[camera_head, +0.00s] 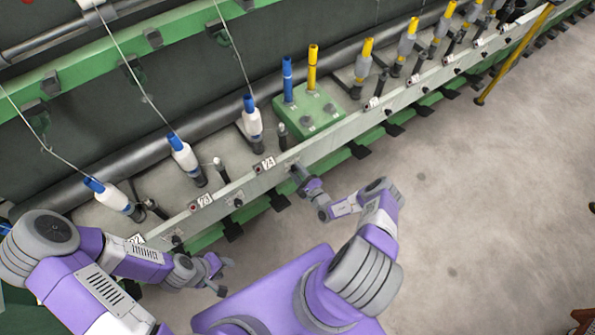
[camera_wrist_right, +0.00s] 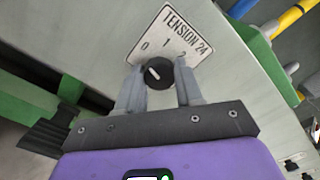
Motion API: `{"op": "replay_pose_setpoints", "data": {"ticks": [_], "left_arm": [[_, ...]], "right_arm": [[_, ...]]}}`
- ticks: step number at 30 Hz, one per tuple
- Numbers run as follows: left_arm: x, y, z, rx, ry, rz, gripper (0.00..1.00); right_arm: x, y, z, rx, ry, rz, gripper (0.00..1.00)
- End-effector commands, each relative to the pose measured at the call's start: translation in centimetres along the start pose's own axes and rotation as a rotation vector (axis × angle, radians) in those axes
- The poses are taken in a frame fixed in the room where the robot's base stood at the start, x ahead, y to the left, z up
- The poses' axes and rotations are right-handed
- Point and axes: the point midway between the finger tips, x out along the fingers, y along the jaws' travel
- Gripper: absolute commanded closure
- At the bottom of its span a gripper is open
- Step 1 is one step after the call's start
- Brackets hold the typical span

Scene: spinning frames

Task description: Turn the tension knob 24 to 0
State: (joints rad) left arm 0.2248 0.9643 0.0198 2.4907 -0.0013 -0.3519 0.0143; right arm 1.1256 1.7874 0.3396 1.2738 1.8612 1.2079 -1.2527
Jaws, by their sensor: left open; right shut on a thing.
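The tension knob 24 (camera_wrist_right: 158,73) is round and black with a short white pointer mark. It sits below a white plate (camera_wrist_right: 178,32) reading "TENSION 24" with 0, 1 and 2. I cannot tell exactly which number the mark points at. My right gripper (camera_wrist_right: 160,78) has a finger on each side of the knob and is shut on it. In the head view my right gripper (camera_head: 298,174) is at the rail, right of the label 24 (camera_head: 264,165), and hides the knob. My left gripper (camera_head: 225,277) is open and empty, below the rail and away from it.
The long pale rail (camera_head: 335,136) carries other labels and small knobs, such as at label 23 (camera_head: 201,203). Several spindles with blue or yellow tops stand behind it. A green box (camera_head: 308,112) with two bobbins stands behind the right gripper.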

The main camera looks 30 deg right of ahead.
Motion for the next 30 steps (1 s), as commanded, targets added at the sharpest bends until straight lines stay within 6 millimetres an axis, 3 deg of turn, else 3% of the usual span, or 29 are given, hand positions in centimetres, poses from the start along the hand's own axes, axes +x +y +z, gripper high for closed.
{"op": "replay_pose_setpoints", "data": {"ticks": [14,15,19,30], "left_arm": [[-0.07,0.02,0.00,0.000,0.000,0.000,0.57],[-0.07,0.03,0.00,0.000,0.000,0.000,0.57],[-0.07,0.03,0.00,0.000,0.000,0.000,0.57],[-0.22,0.08,0.01,0.000,0.000,0.000,0.57]], "right_arm": [[-0.09,0.08,-0.11,-0.019,0.002,0.003,0.95],[-0.09,0.08,-0.11,-0.018,0.002,0.003,0.61],[-0.07,0.06,-0.09,-0.017,0.002,0.002,0.41],[-0.58,-0.01,-0.07,-0.016,0.002,0.002,0.40]]}}
